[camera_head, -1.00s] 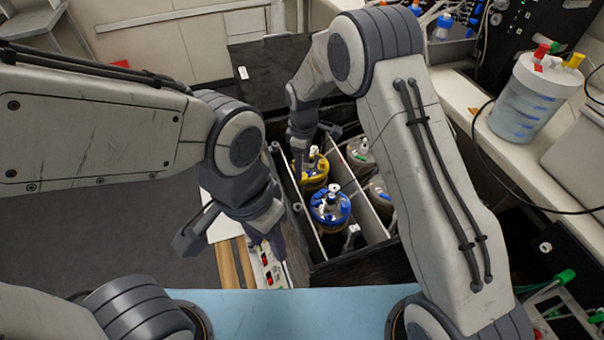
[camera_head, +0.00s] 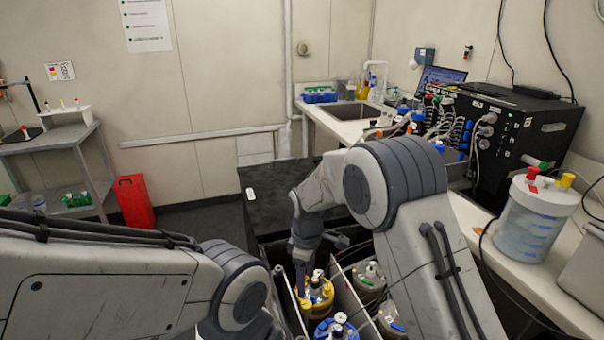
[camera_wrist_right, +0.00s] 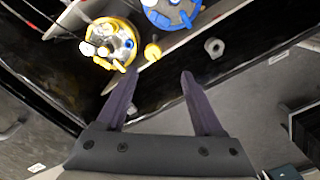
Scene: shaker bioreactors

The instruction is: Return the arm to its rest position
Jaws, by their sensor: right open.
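My right arm (camera_head: 400,190) reaches down over the shaker box. My right gripper (camera_head: 312,258) is just behind and above the yellow-topped vessel (camera_head: 316,294). In the right wrist view my right gripper (camera_wrist_right: 160,76) has its two fingers wide apart with nothing held between them. The yellow-topped vessel (camera_wrist_right: 108,42) lies beyond the left fingertip there, and the blue-topped vessel (camera_wrist_right: 170,10) is at the top edge. My left arm (camera_head: 110,285) comes in from the left. Its gripper is below the bottom edge of the head view.
The shaker box's dark lid (camera_head: 290,190) lies behind the vessels. A white bench (camera_head: 510,270) on the right carries a clear jar (camera_head: 535,220) and a black control unit (camera_head: 515,130) with hoses and cables. A red bin (camera_head: 134,202) stands by a shelf at the left.

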